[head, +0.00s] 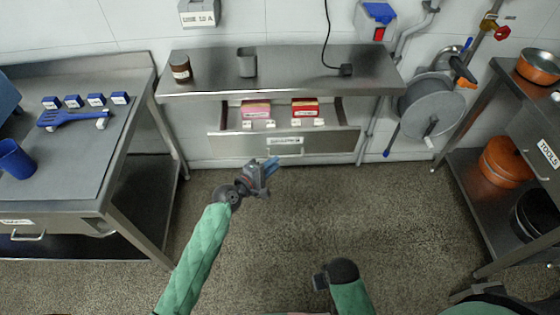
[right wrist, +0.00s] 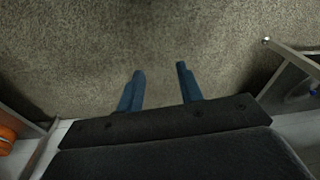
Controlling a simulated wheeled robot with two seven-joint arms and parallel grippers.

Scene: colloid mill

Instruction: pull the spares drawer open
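The drawer (head: 230,146) under the middle steel table stands out from the table, open, with its inside showing from above. Its front carries a white label, too small to read surely, and a bar handle (head: 285,154). My left gripper (head: 272,166) is just in front of and below the handle, its blue fingers pointing toward the drawer front. I cannot tell whether they touch the handle or how far apart they are. My right gripper (right wrist: 159,80) is open and empty above the floor in the right wrist view.
Red boxes (head: 256,109) and small white-labelled items lie in the drawer. A left bench (head: 75,165) and right shelf unit (head: 480,100) flank clear floor (head: 300,220).

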